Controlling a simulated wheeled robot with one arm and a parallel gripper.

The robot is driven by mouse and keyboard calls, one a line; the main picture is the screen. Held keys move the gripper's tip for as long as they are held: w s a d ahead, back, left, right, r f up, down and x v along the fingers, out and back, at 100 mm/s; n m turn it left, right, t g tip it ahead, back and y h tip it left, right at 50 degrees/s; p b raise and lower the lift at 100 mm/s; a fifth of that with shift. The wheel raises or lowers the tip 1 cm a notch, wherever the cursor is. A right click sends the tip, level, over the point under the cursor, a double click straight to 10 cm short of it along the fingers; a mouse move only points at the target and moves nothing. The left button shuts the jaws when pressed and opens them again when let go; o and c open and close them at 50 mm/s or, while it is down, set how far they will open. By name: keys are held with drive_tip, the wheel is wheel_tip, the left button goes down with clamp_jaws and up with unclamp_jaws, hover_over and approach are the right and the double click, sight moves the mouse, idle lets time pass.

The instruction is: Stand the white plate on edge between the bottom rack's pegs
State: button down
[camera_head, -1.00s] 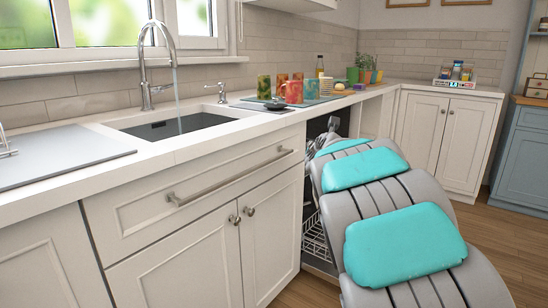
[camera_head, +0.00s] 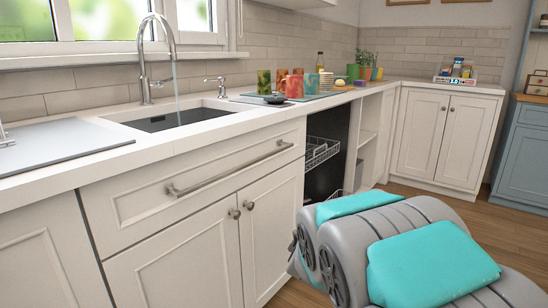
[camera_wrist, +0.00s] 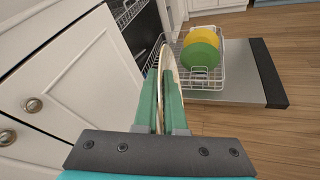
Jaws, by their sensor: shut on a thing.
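The white plate (camera_wrist: 168,62) shows nearly edge-on in the wrist view, upright between the two green fingers of my gripper (camera_wrist: 161,75). My gripper is shut on it. The bottom rack (camera_wrist: 214,82) is ahead, slightly right, pulled out over the lowered dishwasher door (camera_wrist: 245,70). A green plate (camera_wrist: 203,56) and a yellow plate (camera_wrist: 204,35) stand in that rack. The held plate's far edge appears close to the rack's left side; I cannot tell whether they touch. The plate and gripper are out of sight in the head view, where my arm covers the lower area.
The dishwasher's upper rack (camera_head: 320,152) shows inside its opening. White cabinets (camera_head: 190,235) stand left of it, close to my gripper in the wrist view. The counter holds a sink with running water (camera_head: 178,122) and several mugs (camera_head: 293,87). Wood floor (camera_wrist: 290,145) is clear at right.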

drive_tip(key=shift+r+p, duration=0.75)
drive_tip(key=shift+r, duration=2.9)
